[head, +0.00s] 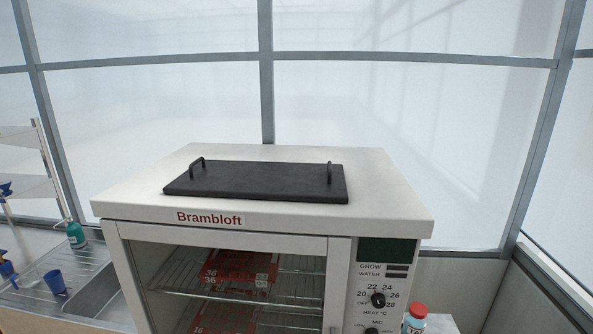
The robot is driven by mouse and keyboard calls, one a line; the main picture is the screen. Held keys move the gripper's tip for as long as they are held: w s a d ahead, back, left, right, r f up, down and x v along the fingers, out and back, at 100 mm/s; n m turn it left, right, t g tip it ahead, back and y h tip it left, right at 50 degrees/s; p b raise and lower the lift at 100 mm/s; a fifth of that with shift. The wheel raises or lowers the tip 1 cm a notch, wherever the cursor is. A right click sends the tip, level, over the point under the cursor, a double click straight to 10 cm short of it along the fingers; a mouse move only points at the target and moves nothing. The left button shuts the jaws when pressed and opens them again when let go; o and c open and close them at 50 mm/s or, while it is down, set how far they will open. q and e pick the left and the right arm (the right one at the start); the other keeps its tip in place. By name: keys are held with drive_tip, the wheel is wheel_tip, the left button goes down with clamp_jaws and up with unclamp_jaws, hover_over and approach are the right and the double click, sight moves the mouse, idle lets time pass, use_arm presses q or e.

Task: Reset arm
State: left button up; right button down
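The task names only my arm, and neither arm nor gripper shows in the head view. A white cabinet (300,211) labelled Brambloft stands in the middle. Its glass front door (225,237) looks shut. Red trays marked 36 (239,262) lie on wire racks inside. A control panel with a dark display (387,251) and dials is on the right of its front. A black plate with two handles (255,181) lies flat on top of the cabinet.
A red-capped bottle (417,312) stands right of the cabinet. White panelled walls with grey frames (266,100) close the back.

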use_arm(q)
wheel_tip(320, 180, up, 9)
drive_tip(key=p, duration=0.7)
use_arm(e)
wheel_tip(320, 180, up, 10)
drive_tip(key=f, duration=0.1)
use_arm(q)
wheel_tip(320, 180, down, 75)
drive_tip(key=b, duration=7.5)
drive_tip(key=shift+r, duration=0.2)
use_arm(e)
wheel_tip(320, 180, down, 74)
drive_tip(key=shift+f, duration=0.25)
use_arm(q)
drive_tip(key=shift+r, duration=0.1)
drive_tip(key=shift+o, duration=0.6)
